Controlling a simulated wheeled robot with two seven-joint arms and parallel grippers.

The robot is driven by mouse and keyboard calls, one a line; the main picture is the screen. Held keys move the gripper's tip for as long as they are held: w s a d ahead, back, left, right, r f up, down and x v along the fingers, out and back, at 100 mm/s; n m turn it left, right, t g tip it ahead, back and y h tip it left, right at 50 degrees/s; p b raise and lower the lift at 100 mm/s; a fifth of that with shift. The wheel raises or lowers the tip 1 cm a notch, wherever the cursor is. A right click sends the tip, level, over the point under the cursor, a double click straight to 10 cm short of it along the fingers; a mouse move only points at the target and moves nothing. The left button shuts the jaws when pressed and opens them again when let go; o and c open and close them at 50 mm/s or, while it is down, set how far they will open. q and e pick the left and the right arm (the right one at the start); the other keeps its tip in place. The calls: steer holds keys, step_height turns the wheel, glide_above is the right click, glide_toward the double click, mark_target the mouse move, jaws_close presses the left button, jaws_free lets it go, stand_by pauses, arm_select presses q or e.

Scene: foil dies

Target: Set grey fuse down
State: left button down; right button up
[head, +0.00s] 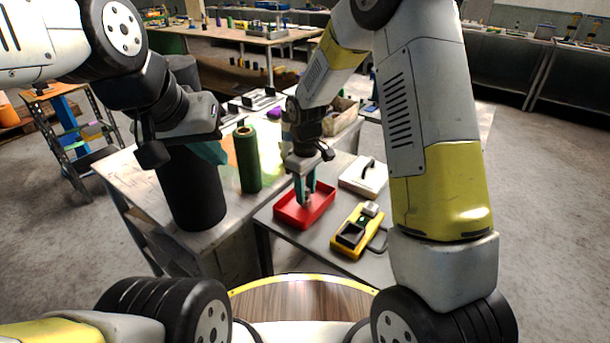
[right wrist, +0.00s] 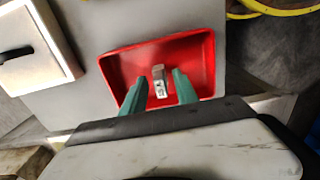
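A small grey fuse (right wrist: 159,82) with a pale marked end is within the red tray's outline in the right wrist view. My right gripper (right wrist: 160,85) has its two teal fingers on either side of the fuse, with a strip of red showing between it and each finger. The red tray (right wrist: 203,55) also shows in the head view (head: 284,216), with my right gripper (head: 305,198) reaching down into it. The fuse is hard to make out there. My left gripper (head: 208,152) is at the left near a black cylinder; its fingertips are largely hidden.
A yellow meter-like device (head: 354,232) and a pale case with a dark handle (head: 364,176) lie beside the tray on the small table. A green cylinder (head: 247,160) and a large black cylinder (head: 190,190) stand on the left table, close to my left arm.

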steer(key=shift+r, duration=0.1)
step_height(320, 180, up, 12)
steer(key=s+d+r+m+t+y, duration=0.15)
steer(key=s+d+r+m, duration=0.25)
steer(key=s+d+r, duration=0.5)
steer(key=s+d+r+m+t, duration=0.2)
steer(key=s+m, duration=0.1)
steer(key=s, duration=0.3)
steer(key=s+d+r+m+t, duration=0.2)
steer(key=s+m, duration=0.1)
steer(key=s, duration=0.3)
steer(key=shift+d+r+t+y, duration=0.15)
steer(key=shift+r+t+y, duration=0.05)
steer(key=shift+t+y, duration=0.15)
steer(key=shift+s+d, duration=0.1)
steer(key=shift+s, duration=0.05)
